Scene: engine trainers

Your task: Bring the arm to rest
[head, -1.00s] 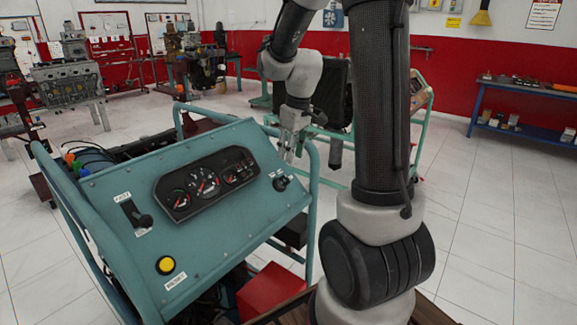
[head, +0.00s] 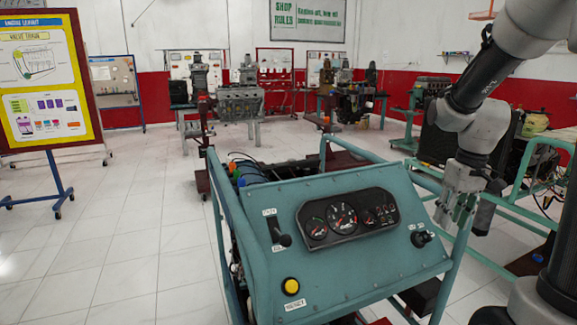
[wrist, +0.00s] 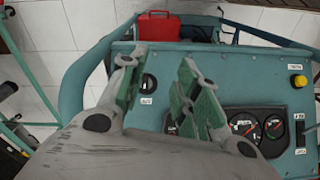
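My gripper (head: 457,212) hangs at the right edge of the teal engine trainer panel (head: 265,268), pointing down. In the wrist view its green-padded fingers (wrist: 160,85) are spread apart with nothing between them, so it is open and empty. A key switch (head: 422,239) on the panel's right side is close to the fingers in the head view; it also shows in the wrist view (wrist: 148,83). The fingers look apart from the panel, though the exact height is unclear. My arm (head: 485,75) is bent and comes in from the upper right.
The panel carries a gauge cluster (head: 347,216), a lever (head: 279,232) and a yellow button (head: 291,286). A red box (wrist: 158,27) lies beyond the panel. Another green-framed trainer (head: 520,170) stands right of my gripper. A poster board (head: 45,85) stands left; open floor lies before it.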

